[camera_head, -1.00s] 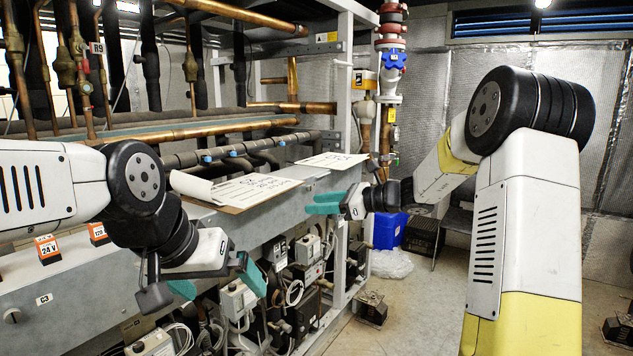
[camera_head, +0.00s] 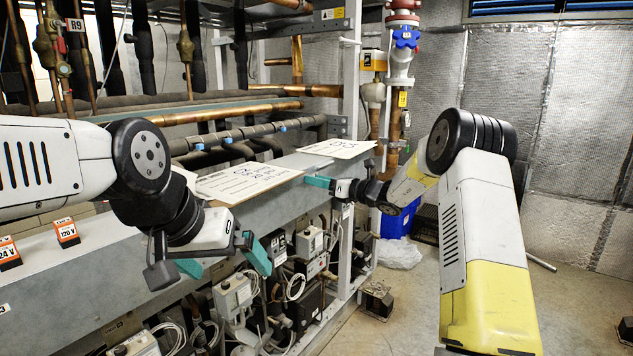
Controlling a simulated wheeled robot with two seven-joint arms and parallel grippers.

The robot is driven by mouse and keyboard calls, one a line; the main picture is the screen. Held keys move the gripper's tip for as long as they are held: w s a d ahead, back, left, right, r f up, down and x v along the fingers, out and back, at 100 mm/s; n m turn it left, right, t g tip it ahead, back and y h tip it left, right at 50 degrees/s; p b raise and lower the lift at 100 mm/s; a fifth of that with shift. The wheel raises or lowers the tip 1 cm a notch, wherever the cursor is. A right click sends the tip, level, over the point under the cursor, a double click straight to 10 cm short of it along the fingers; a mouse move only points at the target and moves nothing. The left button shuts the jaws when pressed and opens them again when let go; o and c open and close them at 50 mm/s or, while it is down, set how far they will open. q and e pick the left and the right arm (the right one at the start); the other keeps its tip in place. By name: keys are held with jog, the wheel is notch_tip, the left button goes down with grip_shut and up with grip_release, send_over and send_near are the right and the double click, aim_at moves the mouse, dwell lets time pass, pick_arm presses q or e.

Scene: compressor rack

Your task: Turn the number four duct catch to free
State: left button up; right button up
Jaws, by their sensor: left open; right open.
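The duct is the long grey metal trunking (camera_head: 110,262) running from the lower left toward the rack post. I cannot make out a number four catch on it; part of a small label ending in 3 (camera_head: 4,308) shows at the left edge. My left gripper (camera_head: 224,262) is open and empty, in front of the duct's front face, with teal fingers spread. My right gripper (camera_head: 319,183) is farther off, by the far part of the duct, seen small and side-on. It is open, and I see nothing held in it. Parts of the duct face lie hidden behind my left arm.
Paper sheets (camera_head: 245,181) and (camera_head: 337,149) lie on the duct top. Orange labels, 24 V (camera_head: 8,252) and 120 V (camera_head: 66,232), stand at left. Copper pipes (camera_head: 205,116) run behind.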

jog(key=shift+w+a, duration=0.15)
jog(key=shift+a, duration=0.1)
grip_shut()
